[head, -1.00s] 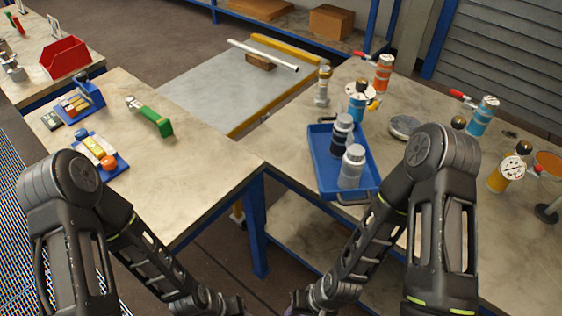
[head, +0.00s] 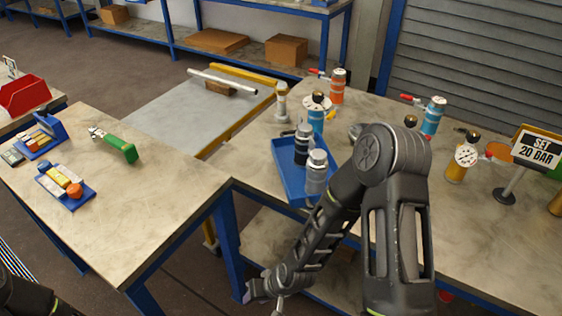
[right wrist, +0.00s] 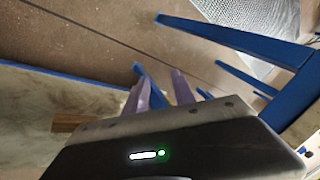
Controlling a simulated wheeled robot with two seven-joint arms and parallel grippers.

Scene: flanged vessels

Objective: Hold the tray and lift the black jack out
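The blue tray (head: 283,170) lies on the right workbench, its near right part hidden behind my right arm. In it stand a black bottle-shaped piece (head: 301,152), which appears to be the black jack, and a silver-grey one (head: 316,178) nearer me. Both are upright. My right gripper (head: 262,291) is low in front of the benches, well short of the tray. In the right wrist view its two purple fingers (right wrist: 159,90) are apart with nothing between them. My left gripper is out of view; only a bit of my left arm shows at the lower left.
Behind the tray stand a blue gauge vessel (head: 317,112), an orange one (head: 337,88) and a white-topped post (head: 281,102). A blue vessel (head: 432,117), a yellow gauge vessel (head: 460,162) and a "SET 20 BAR" sign (head: 537,147) are to the right. The left bench (head: 150,195) has clear space.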

